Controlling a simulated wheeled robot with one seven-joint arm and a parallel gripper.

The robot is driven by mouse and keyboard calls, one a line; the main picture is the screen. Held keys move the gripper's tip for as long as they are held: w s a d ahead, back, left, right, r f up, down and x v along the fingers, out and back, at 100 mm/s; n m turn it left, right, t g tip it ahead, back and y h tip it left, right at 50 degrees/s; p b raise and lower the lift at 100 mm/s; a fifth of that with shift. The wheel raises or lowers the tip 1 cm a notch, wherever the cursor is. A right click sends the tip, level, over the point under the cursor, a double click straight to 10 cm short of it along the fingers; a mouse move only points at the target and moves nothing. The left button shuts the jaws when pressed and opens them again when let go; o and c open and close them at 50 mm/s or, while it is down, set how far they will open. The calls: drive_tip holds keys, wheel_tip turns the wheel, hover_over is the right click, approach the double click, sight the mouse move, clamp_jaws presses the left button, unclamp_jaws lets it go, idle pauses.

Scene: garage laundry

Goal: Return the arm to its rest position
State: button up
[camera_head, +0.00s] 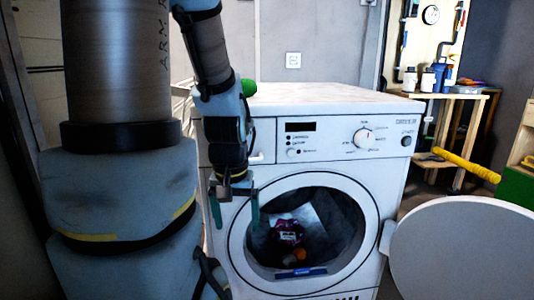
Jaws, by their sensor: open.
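My gripper (236,212) hangs pointing down in front of the washing machine (340,160), left of its round door opening. Its two dark green fingers are apart with nothing between them. My arm comes down from the top of the view, and a thick part of it fills the left side. The drum opening (308,235) shows a few small items inside, among them something dark red and white and something orange. I cannot tell what they are.
A round pale surface (465,250) is at the lower right. A yellow roll-like bar (466,165) is behind it. A wooden workbench (460,95) with bottles stands at the back right. A green round object (248,88) shows by the washer top, partly hidden by my arm.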

wheel_tip(320, 180, up, 32)
drive_tip(key=p, duration=3)
drive_tip(key=shift+f, duration=0.2)
drive_tip(key=shift+o, duration=0.4)
drive_tip(key=shift+r, duration=0.2)
drive_tip(key=shift+o, duration=0.6)
drive_tip(key=shift+c, duration=0.2)
